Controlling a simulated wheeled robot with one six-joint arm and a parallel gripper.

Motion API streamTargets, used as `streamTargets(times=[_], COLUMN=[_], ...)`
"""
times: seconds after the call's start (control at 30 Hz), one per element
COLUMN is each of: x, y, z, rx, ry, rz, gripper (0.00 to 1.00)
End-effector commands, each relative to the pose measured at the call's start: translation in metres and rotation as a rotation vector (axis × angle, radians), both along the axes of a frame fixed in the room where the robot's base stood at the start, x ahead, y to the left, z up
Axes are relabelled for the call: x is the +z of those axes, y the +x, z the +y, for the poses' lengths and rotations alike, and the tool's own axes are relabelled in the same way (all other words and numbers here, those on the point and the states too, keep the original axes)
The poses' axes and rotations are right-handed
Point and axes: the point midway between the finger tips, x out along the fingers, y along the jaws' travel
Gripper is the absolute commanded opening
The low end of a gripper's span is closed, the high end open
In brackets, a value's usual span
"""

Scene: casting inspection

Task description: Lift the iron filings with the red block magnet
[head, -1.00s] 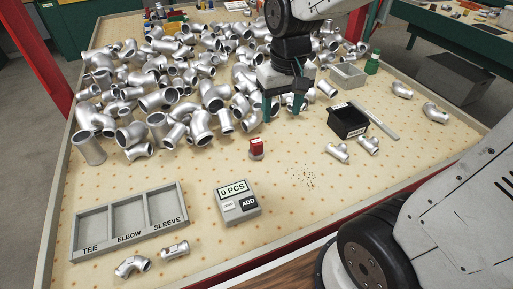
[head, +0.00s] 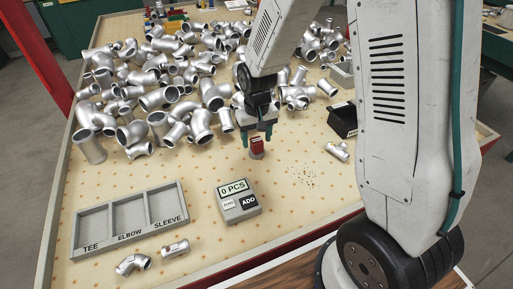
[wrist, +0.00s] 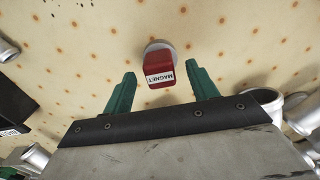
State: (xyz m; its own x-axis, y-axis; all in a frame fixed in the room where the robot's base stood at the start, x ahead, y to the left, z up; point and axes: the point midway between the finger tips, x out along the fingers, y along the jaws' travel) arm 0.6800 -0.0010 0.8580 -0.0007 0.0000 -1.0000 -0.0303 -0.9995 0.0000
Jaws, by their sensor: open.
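The red block magnet (head: 257,145), labelled MAGNET, stands on a small round grey base on the table. In the wrist view the magnet (wrist: 159,70) lies ahead of and between the two green fingers. My gripper (head: 258,137) is open just above and behind the magnet in the head view; it also shows in the wrist view (wrist: 158,85). Whether the fingers overlap the magnet in height is hard to tell. The iron filings (head: 307,176) are a scatter of dark specks on the table right of the magnet; a few specks show at the wrist view's top left.
A grey counter box (head: 238,208) reading 0 PCS stands in front of the magnet. A three-compartment tray (head: 130,222) is at left. Silver pipe fittings crowd the back.

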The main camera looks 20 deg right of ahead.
Motion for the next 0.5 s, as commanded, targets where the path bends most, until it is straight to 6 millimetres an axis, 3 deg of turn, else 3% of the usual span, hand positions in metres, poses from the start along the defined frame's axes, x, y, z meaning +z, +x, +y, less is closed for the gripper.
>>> streamTargets(times=[0.13, 0.4, 0.5], x=[-0.017, -0.020, -0.020], y=[-0.001, 0.000, 0.000], z=[0.000, 0.000, 0.000], rx=[0.000, 0.000, 0.000], ry=[0.000, 0.000, 0.000], rz=[0.002, -0.001, -0.001], gripper=[0.58, 0.58, 0.33])
